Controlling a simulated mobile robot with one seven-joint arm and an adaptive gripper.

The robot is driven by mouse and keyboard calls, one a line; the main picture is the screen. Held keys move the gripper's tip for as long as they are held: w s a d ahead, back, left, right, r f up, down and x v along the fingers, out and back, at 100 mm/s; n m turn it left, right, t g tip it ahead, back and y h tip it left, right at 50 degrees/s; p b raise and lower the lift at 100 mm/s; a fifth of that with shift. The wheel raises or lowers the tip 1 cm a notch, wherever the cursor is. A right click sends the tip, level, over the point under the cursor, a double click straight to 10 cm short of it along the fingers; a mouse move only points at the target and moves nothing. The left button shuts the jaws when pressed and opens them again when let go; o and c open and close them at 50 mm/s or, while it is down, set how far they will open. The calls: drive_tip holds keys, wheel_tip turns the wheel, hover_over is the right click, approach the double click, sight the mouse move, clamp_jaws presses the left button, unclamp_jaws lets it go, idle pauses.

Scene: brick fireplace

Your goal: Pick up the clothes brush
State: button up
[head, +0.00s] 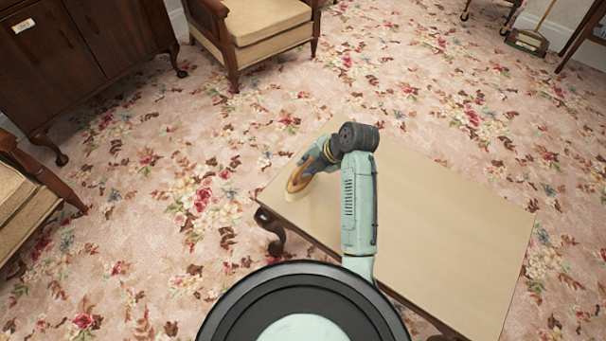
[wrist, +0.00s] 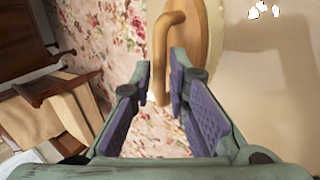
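The clothes brush (head: 297,182) has a brown wooden back and pale bristles, and is at the left end of the table (head: 440,225). In the wrist view its wooden back (wrist: 198,38) and looped handle (wrist: 160,48) show at the top centre. My gripper (wrist: 161,75) is open, with the handle appearing between its two purple-padded fingertips. A gap shows on the left side of the handle; I cannot tell whether the right finger touches. In the head view my gripper (head: 318,160) is just above and right of the brush, partly hidden by my arm.
An armchair (head: 262,25) stands behind, another (head: 28,195) at the left, and a dark wooden cabinet (head: 85,50) at the upper left. Floral carpet lies open around the table.

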drive_tip(key=shift+x, duration=1.2)
drive_tip(key=shift+c, duration=0.6)
clamp_jaws()
